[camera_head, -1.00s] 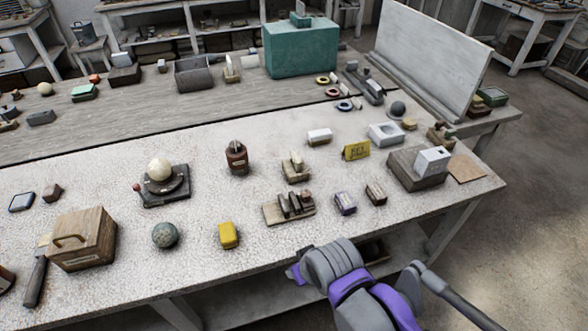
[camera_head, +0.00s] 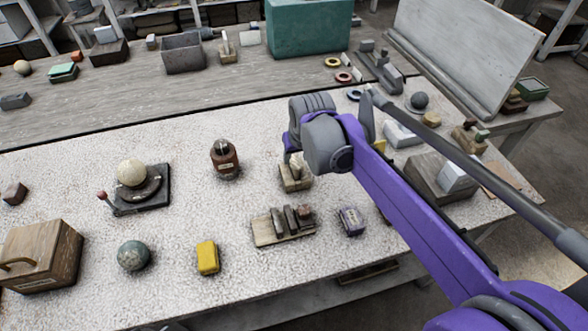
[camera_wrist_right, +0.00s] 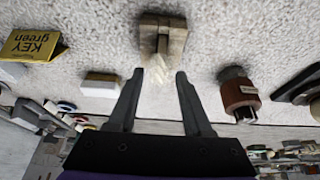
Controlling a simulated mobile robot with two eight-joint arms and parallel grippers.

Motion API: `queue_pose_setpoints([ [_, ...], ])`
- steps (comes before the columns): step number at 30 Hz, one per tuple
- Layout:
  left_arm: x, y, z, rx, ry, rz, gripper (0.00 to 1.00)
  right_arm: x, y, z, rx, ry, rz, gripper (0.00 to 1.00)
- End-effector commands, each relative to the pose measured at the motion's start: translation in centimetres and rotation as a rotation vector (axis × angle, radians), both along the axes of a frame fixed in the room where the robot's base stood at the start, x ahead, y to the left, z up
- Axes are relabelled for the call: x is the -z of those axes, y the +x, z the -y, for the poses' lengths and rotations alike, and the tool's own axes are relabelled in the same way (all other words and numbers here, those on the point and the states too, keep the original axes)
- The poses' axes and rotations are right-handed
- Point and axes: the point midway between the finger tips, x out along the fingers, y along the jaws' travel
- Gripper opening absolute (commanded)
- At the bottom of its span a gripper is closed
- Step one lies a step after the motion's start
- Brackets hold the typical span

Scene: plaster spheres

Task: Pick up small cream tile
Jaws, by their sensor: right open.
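A small cream tile (camera_head: 296,166) stands in a wooden block holder (camera_head: 294,184) in the middle of the speckled table; the arm partly hides it in the head view. In the right wrist view the cream tile (camera_wrist_right: 158,68) juts from the holder (camera_wrist_right: 162,36) toward my right gripper. My right gripper (camera_wrist_right: 160,78) is open, its two fingers on either side of the tile's near end in that picture; I cannot tell whether they touch it. In the head view the right gripper (camera_head: 293,154) is mostly hidden by its own wrist. My left gripper is not in view.
A brown bottle (camera_head: 226,158) stands left of the holder, also in the wrist view (camera_wrist_right: 238,96). A wooden rack (camera_head: 283,227) and a purple box (camera_head: 351,221) lie nearer. A yellow KEY green sign (camera_wrist_right: 34,46) and a white block (camera_wrist_right: 101,86) are nearby.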

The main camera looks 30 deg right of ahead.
Motion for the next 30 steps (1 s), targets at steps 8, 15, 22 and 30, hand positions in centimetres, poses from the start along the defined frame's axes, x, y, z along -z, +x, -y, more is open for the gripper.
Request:
queue_pose_setpoints([
  [8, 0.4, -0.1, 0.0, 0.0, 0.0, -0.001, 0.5, 3.4, 1.9, 0.4, 0.0, 0.0, 0.0, 0.5],
  [15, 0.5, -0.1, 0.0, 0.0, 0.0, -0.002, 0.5, 4.5, 2.4, 0.5, 0.0, 0.0, 0.0, 0.5],
  [22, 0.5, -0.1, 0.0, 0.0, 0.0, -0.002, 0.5, 4.5, 2.4, 0.5, 0.0, 0.0, 0.0, 0.34],
  [30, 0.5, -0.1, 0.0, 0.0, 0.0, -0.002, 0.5, 4.5, 2.4, 0.5, 0.0, 0.0, 0.0, 0.0],
])
